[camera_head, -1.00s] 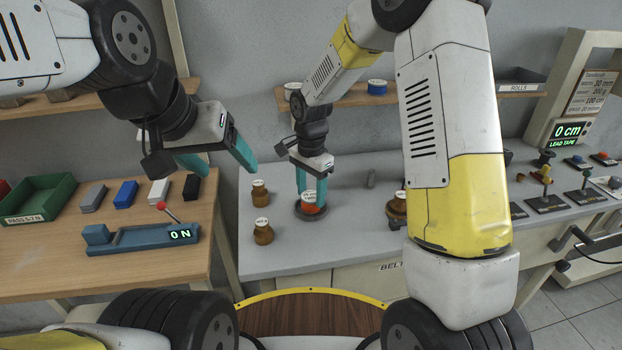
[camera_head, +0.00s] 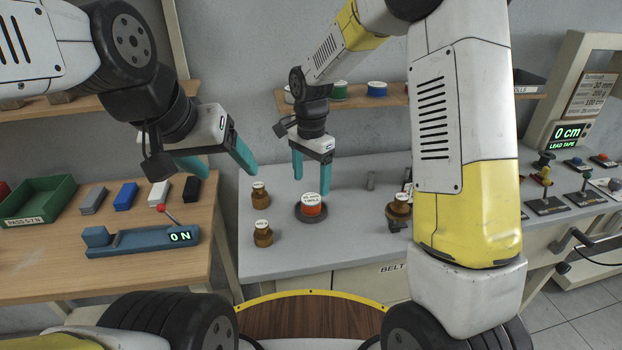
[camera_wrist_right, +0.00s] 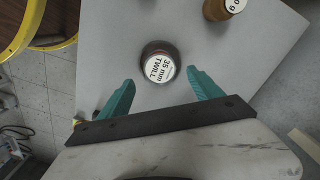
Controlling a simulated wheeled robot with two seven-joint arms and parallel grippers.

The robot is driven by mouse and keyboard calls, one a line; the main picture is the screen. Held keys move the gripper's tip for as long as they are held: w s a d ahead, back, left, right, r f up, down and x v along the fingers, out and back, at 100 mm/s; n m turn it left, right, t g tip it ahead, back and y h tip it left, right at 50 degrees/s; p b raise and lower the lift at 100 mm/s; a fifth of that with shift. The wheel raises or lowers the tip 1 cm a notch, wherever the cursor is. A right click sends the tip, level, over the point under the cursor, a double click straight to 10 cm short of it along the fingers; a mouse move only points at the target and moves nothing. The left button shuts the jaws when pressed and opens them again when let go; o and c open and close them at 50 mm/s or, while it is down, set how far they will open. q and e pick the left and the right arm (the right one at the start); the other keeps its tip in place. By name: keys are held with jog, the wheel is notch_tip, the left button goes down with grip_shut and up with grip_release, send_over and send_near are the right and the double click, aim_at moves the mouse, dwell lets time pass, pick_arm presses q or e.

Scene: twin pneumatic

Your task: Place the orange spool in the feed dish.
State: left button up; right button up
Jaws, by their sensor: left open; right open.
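The orange spool (camera_head: 312,206) has a white labelled top and sits upright in the dark round feed dish (camera_head: 299,213) on the grey bench. In the right wrist view the spool's label (camera_wrist_right: 158,68) reads "35 mm TWILL", and a dark rim shows around it. My right gripper (camera_head: 311,182) is open and empty, with its teal fingers above and behind the spool, apart from it. Its open fingers also show in the right wrist view (camera_wrist_right: 160,92). My left gripper (camera_head: 224,165) is open and empty above the gap between the wooden table and the bench.
Brown labelled bottles (camera_head: 262,233) stand left of the dish on the bench (camera_head: 330,250). Another brown item with a white top (camera_head: 400,205) is to its right. Spools sit on the back shelf (camera_head: 400,97).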

aim_at(311, 198)
notch_tip(311, 198, up, 7)
jog(key=s+d+r+n+t+y, duration=0.25)
jog(key=s+d+r+n, duration=0.25)
jog(key=s+d+r, duration=0.45)
jog(key=s+d+n+t, duration=0.3)
jog(key=s+d+n, duration=0.1)
jog(key=s, duration=0.7)
jog(key=shift+s+d+r+n+t, duration=0.3)
jog(key=shift+s+d+r+t, duration=0.05)
jog(key=shift+s+r, duration=0.1)
